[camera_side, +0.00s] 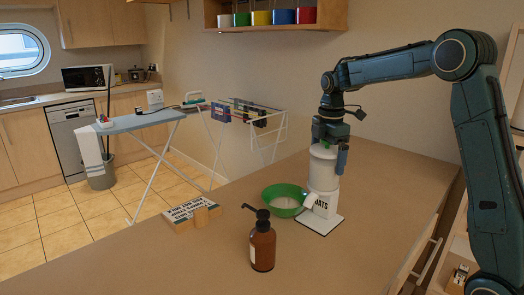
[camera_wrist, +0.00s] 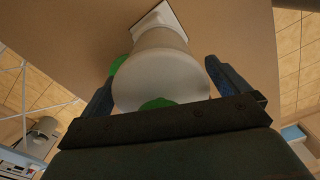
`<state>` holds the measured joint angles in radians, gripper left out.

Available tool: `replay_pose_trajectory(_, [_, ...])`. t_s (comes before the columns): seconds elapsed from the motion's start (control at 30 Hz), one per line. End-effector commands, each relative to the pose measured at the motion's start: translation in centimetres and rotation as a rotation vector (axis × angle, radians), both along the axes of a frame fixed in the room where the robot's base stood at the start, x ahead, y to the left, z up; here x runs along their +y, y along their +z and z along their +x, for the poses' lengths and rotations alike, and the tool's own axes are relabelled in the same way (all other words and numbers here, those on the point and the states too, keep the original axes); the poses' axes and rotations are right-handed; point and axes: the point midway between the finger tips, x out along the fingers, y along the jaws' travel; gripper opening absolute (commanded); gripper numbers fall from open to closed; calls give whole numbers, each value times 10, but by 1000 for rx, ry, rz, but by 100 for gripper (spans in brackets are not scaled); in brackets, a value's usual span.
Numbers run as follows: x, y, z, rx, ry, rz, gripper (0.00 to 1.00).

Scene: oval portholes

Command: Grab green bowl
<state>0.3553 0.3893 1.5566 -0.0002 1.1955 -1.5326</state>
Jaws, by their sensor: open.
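The green bowl (camera_side: 284,212) stands upright on the counter, with something pale in its bottom. It is directly left of a white dispenser (camera_side: 323,170) lettered "OATS", whose spout reaches over the bowl's right side. My gripper (camera_side: 328,152) is above and to the right of the bowl, over the dispenser's top. In the wrist view my gripper (camera_wrist: 160,72) is open, with its fingers on either side of the dispenser (camera_wrist: 160,70) and its green knob (camera_wrist: 158,103). I cannot tell whether they touch it. A sliver of the bowl (camera_wrist: 121,69) shows behind the dispenser; the rest is hidden.
A brown pump bottle (camera_side: 262,246) stands in front of the bowl. A lettered block or sign (camera_side: 192,213) lies to its left. The dispenser stands on a white base plate (camera_side: 320,222). The counter (camera_side: 370,235) is clear to the right and at the front.

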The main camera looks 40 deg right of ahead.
Motion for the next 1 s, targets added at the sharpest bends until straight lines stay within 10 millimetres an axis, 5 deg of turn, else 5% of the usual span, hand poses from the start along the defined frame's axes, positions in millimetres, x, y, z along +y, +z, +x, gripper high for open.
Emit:
replay_pose_trajectory(0.3, [0, 0, 0, 0, 0, 0, 98])
replay_pose_trajectory(0.73, [0, 0, 0, 0, 0, 0, 14])
replay_pose_trajectory(1.0, [0, 3, 1, -6, 0, -2, 12])
